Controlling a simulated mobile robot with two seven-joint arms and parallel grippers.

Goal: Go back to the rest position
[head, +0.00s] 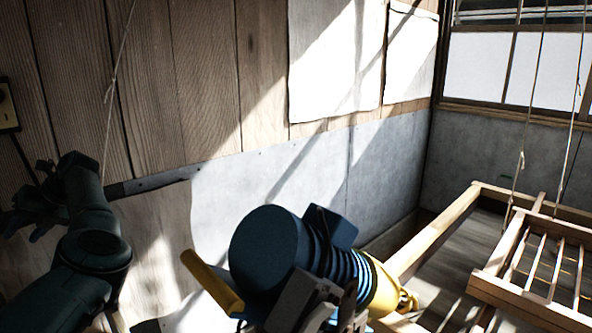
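My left gripper (24,222) is at the left edge of the head view, at the end of my dark arm, in front of the wooden wall. Its fingers are dark and in shadow, so I cannot tell how far apart they are. I see no object in it. My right gripper is not in view. The wooden mould (527,300), a slatted frame, hangs at the lower right from thin ropes (533,105), well apart from my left gripper.
A blue device (268,250) with a yellow handle (212,282) fills the lower middle, close to the camera. A wooden-edged vat (436,232) lies beyond it at the right. Another cord (118,75) hangs near the plank wall (205,75), by my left arm.

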